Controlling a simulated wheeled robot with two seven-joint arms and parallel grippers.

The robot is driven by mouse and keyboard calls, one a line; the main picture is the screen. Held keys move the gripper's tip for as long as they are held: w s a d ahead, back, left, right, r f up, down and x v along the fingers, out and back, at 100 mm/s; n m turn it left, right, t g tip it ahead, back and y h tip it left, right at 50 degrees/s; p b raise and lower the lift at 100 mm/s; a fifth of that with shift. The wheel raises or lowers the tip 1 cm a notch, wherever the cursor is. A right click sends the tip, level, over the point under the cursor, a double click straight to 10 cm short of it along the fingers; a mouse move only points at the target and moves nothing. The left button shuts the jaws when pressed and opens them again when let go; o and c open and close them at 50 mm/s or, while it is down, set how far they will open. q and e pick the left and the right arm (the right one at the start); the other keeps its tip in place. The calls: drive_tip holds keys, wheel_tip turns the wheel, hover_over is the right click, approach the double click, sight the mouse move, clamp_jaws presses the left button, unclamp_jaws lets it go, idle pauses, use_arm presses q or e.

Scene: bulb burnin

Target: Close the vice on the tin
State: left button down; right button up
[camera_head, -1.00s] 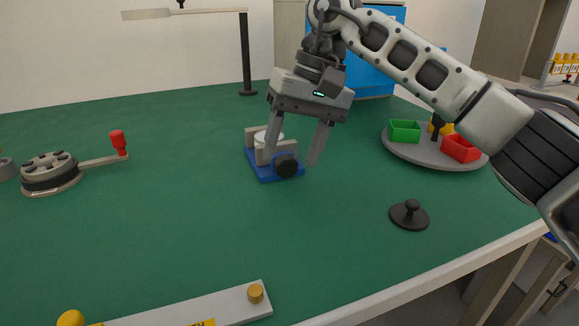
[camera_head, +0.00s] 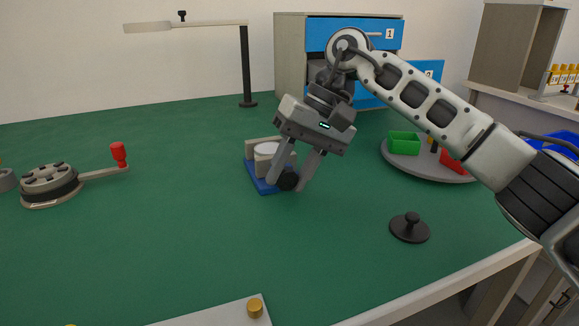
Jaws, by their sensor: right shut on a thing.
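The vice (camera_head: 257,180) stands on the green table near the middle, with a blue base, grey jaws and a round black knob (camera_head: 289,181) at its front. The white-topped tin (camera_head: 266,148) stands upright between the jaws. I cannot tell whether both jaws touch it. My right gripper (camera_head: 285,186) reaches down from above right and is shut on the black knob, one finger on each side. Its fingers hide part of the vice's front. My left gripper is not in view.
A grey crank device with a red handle (camera_head: 119,154) stands at the left. A black knobbed disc (camera_head: 409,227) lies to the right. A round grey tray (camera_head: 397,163) holds a green bin (camera_head: 404,143) and a red one. A lamp (camera_head: 247,70) and blue drawers stand behind.

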drive_tip(key=shift+d+y, duration=0.1)
drive_tip(key=shift+y, duration=0.3)
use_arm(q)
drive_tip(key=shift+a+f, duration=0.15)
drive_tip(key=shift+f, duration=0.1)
use_arm(e)
drive_tip(key=o, duration=1)
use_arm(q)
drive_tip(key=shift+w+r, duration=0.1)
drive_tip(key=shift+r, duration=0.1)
